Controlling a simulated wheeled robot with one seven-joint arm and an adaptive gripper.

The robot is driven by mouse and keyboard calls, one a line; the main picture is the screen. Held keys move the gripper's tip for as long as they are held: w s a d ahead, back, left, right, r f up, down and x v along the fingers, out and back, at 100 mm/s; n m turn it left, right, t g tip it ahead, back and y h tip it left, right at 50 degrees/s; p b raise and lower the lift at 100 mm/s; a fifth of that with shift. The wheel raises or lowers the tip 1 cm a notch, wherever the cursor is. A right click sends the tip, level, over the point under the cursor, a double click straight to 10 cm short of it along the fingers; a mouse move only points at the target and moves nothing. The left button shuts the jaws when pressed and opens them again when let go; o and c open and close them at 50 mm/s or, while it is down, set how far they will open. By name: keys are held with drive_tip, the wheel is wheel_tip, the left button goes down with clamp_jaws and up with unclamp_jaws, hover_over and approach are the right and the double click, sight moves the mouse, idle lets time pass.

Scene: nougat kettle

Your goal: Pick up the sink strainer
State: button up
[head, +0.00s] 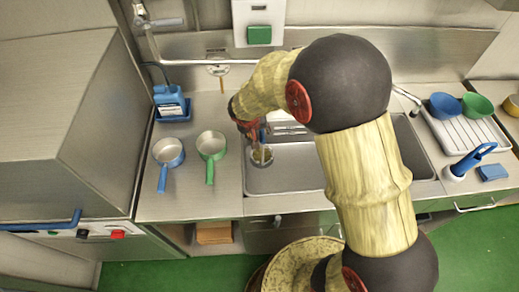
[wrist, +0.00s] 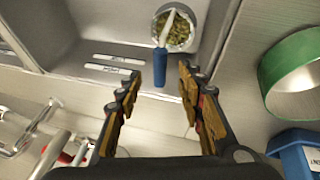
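The sink strainer appears to be the round metal cup holding greenish-yellow scraps (wrist: 176,32), with a pale strip and a blue handle (wrist: 160,68) rising from it. In the head view it sits at the left end of the sink basin (head: 262,157), partly covered by the handle. My gripper (wrist: 160,72) is open, and the blue handle appears between its fingertips in the wrist view. I cannot tell whether the fingers are level with the handle or above it; no contact shows. In the head view my gripper (head: 248,130) is over the basin's left edge, partly hidden by my arm.
A green pan (head: 211,145) and a blue pan (head: 168,152) stand on the counter left of the sink (head: 290,178). A blue detergent container (head: 170,101) is behind them. A faucet pipe (head: 190,62) runs along the back. A drainboard with bowls (head: 470,130) is at right.

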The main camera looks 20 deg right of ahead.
sight(262, 135)
drive_tip(key=shift+w+f+m, duration=0.15)
drive_tip(key=shift+f+m, duration=0.25)
drive_tip(key=shift+w+b+x, duration=0.15)
drive_tip(key=shift+b+x, duration=0.2)
drive_tip(key=shift+x, duration=1.4)
drive_tip(key=shift+w+b+x, duration=0.15)
drive_tip(key=shift+b+x, duration=0.15)
drive_tip(key=shift+x, duration=1.4)
drive_tip(key=shift+d+r, duration=0.15)
drive_tip(key=shift+r, duration=0.05)
drive_tip(key=shift+c, duration=0.2)
clamp_jaws()
